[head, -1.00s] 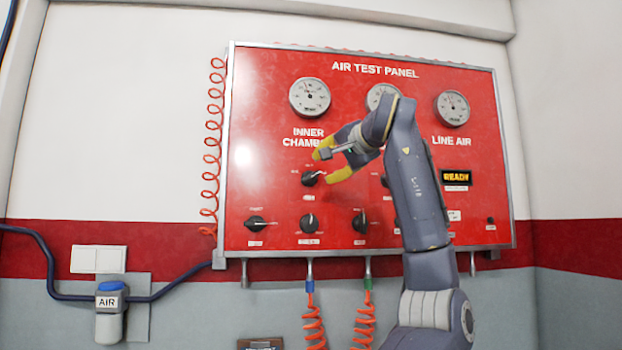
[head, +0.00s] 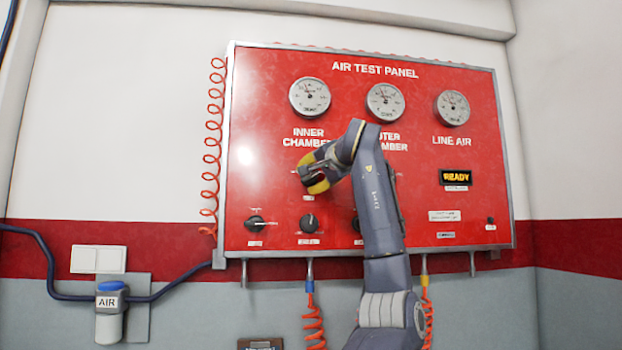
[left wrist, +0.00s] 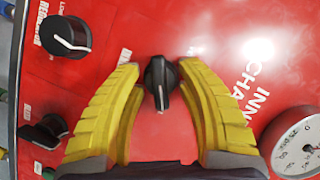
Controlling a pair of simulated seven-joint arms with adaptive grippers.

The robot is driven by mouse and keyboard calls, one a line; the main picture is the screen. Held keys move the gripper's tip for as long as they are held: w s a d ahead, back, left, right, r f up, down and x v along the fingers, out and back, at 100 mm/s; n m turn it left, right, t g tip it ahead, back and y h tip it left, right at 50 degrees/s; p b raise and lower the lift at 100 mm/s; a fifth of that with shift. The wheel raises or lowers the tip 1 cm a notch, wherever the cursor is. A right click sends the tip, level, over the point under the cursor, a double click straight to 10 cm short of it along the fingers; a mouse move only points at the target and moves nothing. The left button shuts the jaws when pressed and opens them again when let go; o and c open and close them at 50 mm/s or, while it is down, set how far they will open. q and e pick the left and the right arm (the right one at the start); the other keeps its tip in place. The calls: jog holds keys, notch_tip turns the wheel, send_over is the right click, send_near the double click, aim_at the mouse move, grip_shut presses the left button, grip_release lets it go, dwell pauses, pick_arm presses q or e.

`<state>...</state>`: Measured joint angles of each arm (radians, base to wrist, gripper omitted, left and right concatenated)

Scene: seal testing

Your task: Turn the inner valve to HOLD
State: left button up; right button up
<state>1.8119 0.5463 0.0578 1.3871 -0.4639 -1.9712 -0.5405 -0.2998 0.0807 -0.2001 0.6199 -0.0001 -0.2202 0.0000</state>
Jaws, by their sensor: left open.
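The inner valve is a black knob under the INNER CHAMBER lettering on the red air test panel (head: 275,105). In the left wrist view the knob (left wrist: 160,82) sits between the two yellow fingers of my left gripper (left wrist: 160,90). The fingers are spread, with a gap showing on both sides of the knob. The knob's position label cannot be read. My right gripper is not in view.
Lower knobs sit on the panel at left (head: 255,223) and centre (head: 309,223). Three gauges, the first an inner chamber gauge (head: 310,97), line the top. A READY display (head: 455,177) is at right. Orange coiled hoses (head: 211,150) hang beside and below the panel.

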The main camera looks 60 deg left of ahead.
pick_arm(q)
jog(key=shift+c, duration=0.2)
grip_shut()
dwell(0.4)
jog(key=n+t+h, duration=0.1)
jog(key=n, duration=0.1)
jog(key=n+t, duration=0.1)
jog(key=n, duration=0.1)
jog(key=shift+n+h, duration=0.3)
jog(key=shift+h, duration=0.1)
jog(key=n+t, duration=0.1)
jog(key=n+t+h, duration=0.1)
jog(key=n, duration=0.1)
jog(key=shift+s+f+n, duration=0.1)
jog(key=shift+f+n, duration=0.05)
jog(key=shift+n, duration=0.15)
jog(key=shift+t, duration=0.4)
